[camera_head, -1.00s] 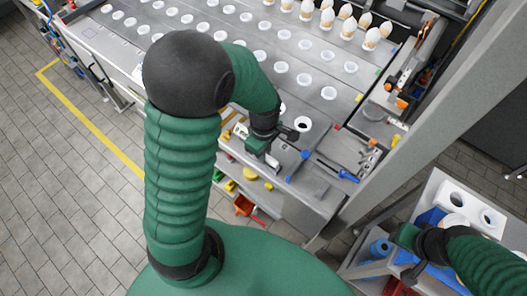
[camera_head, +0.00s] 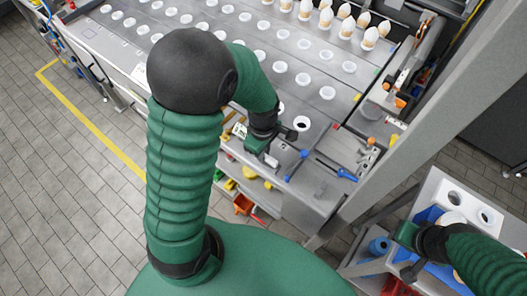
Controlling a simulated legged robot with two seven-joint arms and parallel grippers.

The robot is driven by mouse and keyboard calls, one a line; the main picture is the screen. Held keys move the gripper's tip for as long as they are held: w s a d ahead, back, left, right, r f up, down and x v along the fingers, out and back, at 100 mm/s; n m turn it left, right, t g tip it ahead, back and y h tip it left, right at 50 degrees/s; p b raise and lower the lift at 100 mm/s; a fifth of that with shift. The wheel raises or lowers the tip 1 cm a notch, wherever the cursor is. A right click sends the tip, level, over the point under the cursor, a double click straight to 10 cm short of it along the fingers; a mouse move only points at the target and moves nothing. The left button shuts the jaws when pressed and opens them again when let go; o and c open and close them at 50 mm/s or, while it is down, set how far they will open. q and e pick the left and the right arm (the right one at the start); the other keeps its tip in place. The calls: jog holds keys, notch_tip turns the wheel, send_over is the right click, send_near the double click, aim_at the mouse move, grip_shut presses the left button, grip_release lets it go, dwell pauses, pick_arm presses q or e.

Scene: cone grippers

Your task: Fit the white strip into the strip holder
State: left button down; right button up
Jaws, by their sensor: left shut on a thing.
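My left gripper (camera_head: 274,142) is over the front edge of the metal table. It is shut on a small white piece (camera_head: 271,159), which looks like the white strip. Only a bit of it shows below the fingers; the arm and gripper hide the rest. I cannot make out the strip holder for certain. My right gripper (camera_head: 408,254) is at the lower right, over the cart. Its fingers stand apart and nothing shows between them.
The metal table (camera_head: 225,60) has rows of white-rimmed holes. Several white-tipped cones (camera_head: 326,18) stand at the back. A blue-handled tool (camera_head: 346,175) lies right of my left gripper. A cart (camera_head: 440,185) with a blue bin (camera_head: 428,215) stands at right, beyond a grey post (camera_head: 420,130).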

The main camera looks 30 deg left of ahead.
jog(key=shift+r+p, duration=0.35)
dwell(1.9)
jog(key=shift+r+p, duration=0.5)
jog(key=shift+r+p, duration=0.7)
jog(key=shift+p, duration=0.05)
dwell(3.1)
jog(key=shift+r+p, duration=0.45)
jog(key=shift+r, duration=0.05)
jog(key=shift+r, duration=0.2)
dwell(0.7)
